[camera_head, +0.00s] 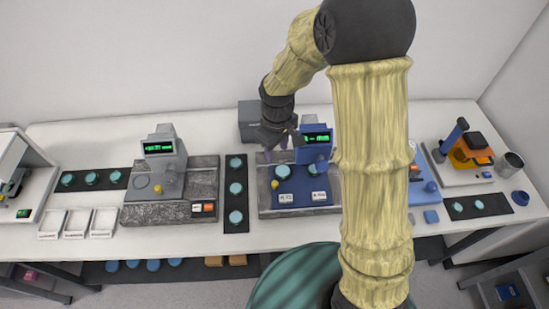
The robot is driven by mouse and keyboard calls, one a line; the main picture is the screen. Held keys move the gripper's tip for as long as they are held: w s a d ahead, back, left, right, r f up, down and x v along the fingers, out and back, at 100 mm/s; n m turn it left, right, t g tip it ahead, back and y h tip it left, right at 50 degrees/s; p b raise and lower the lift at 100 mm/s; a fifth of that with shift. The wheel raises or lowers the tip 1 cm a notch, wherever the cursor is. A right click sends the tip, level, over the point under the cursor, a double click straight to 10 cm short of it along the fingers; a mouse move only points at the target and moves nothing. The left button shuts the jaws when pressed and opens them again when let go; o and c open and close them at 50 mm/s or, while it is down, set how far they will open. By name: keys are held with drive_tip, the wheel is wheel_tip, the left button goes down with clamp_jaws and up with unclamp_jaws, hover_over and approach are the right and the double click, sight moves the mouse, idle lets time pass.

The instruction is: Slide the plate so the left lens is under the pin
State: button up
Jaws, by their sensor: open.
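A blue instrument with a green-lit display (317,138) stands on a speckled grey base in the middle of the table. A blue plate (302,186) lies on that base, with two white labels along its front. The left lens (282,171), a teal disc, sits on the plate's left part. I cannot make out the pin at this size. My gripper (278,150) is open and empty, pointing down above and behind the left lens. It appears apart from the plate and lens.
A grey instrument (160,172) on a stone base stands to the left, with white trays (76,224) beside it. A black strip (236,193) with teal discs lies between the two instruments. An orange and blue device (464,152) and a grey cup (510,164) stand right.

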drive_tip(key=s+d+r+m+t+b, duration=0.2)
drive_tip(key=s+d+m+b, duration=0.2)
drive_tip(key=s+d+m, duration=0.5)
drive_tip(key=s+d, duration=0.2)
drive_tip(key=d, duration=0.2)
drive_tip(key=shift+s+t, duration=0.25)
drive_tip(key=shift+t, duration=0.05)
drive_tip(key=shift+r, duration=0.1)
